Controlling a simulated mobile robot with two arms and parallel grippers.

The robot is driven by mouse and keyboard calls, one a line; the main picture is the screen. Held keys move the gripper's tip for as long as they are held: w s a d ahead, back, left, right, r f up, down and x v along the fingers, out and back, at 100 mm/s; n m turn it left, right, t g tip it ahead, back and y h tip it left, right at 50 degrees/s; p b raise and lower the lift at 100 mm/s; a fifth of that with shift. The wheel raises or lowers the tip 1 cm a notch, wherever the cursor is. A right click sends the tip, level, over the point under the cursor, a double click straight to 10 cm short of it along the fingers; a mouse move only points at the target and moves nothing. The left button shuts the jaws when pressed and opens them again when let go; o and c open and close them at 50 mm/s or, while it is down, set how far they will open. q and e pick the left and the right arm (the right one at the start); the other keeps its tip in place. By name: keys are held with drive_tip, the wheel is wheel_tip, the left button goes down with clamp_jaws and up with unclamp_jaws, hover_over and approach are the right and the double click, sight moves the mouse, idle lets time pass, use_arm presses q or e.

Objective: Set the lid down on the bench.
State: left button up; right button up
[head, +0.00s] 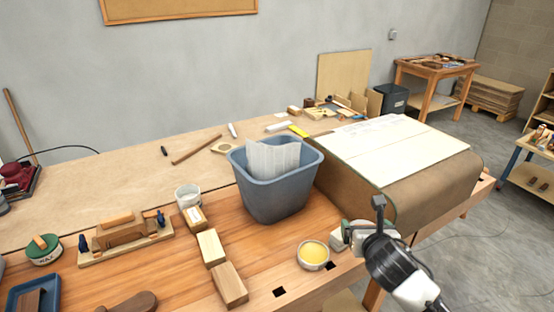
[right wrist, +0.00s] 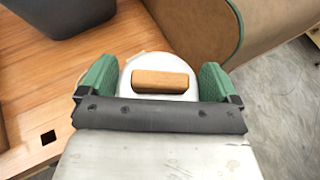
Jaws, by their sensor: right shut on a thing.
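The lid (right wrist: 160,60) is a white disc with a wooden bar handle (right wrist: 160,81) on top, seen in the right wrist view. My right gripper (right wrist: 157,78) is shut on the lid, with green fingers at its left and right sides. In the head view, my right gripper (head: 349,236) is over the front right edge of the bench (head: 180,270), and the lid is mostly hidden. I cannot tell whether the lid touches the bench. An open round tin of yellow contents (head: 313,255) stands just left of the gripper. My left gripper is not in view.
A brown-covered form with a pale sheet (head: 400,145) lies right behind the gripper. A grey-blue bin (head: 270,195) stands behind the tin. Wood blocks (head: 229,284) lie left of the tin. Dark square holes (head: 280,292) are in the bench near its front edge. Bare bench shows between blocks and tin.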

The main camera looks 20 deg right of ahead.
drive_tip(key=s+a+n+t+y, duration=0.1)
drive_tip(key=s+a+n+y, duration=0.25)
drive_tip(key=a, duration=0.75)
drive_tip(key=s+a+n+y, duration=0.2)
drive_tip(key=s+a, duration=0.2)
drive_tip(key=a, duration=0.7)
drive_tip(key=w+d+m+h, duration=0.2)
drive_tip(key=d, duration=0.5)
drive_tip(key=w+d+m+h, duration=0.1)
drive_tip(key=w+d, duration=0.2)
drive_tip(key=d, duration=0.4)
drive_tip(key=w+d+m+g+h, duration=0.1)
drive_tip(key=w+d+m+h, duration=0.1)
drive_tip(key=d, duration=0.6)
drive_tip(key=shift+w+d+m+h, duration=0.1)
drive_tip(key=shift+w+m+h, duration=0.1)
drive_tip(key=shift+m+h, duration=0.15)
hover_over(313, 253)
wheel_tip(313, 253, down, 7)
wheel_tip(313, 253, down, 3)
drive_tip(key=shift+s+f+p, duration=0.1)
drive_tip(key=shift+f+p, duration=0.1)
drive_tip(key=shift+p, duration=0.7)
drive_tip(key=shift+f, duration=0.1)
